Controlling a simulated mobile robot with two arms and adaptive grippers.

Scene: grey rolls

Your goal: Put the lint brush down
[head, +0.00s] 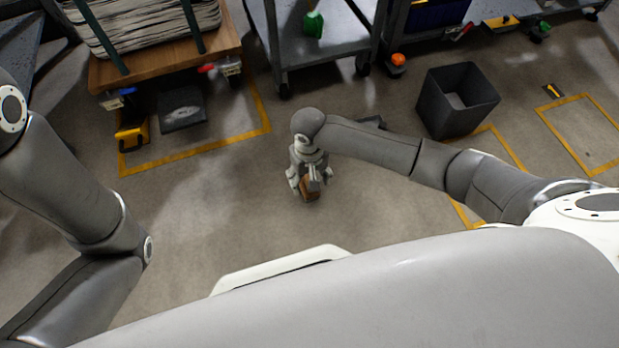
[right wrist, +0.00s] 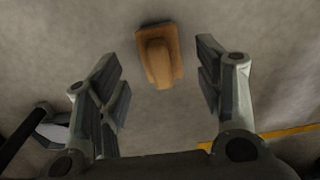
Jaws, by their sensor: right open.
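The lint brush (right wrist: 160,60) is a brown wooden piece with a raised grip, lying on the grey concrete floor in the right wrist view. In the head view it shows as a small brown patch (head: 308,195), partly hidden by my right gripper (head: 308,182), which points down over it. In the right wrist view my right gripper (right wrist: 160,88) is open, its fingers spread to either side with a gap between each finger and the brush. My left arm shows at the left of the head view, but its gripper is out of view.
A dark open bin (head: 440,122) stands to the right of the right gripper. A grey metal cart (head: 335,68) and a wooden-topped cart (head: 180,58) stand at the back. A dark flat object (right wrist: 40,125) lies at left in the wrist view. Floor around the brush is mostly clear.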

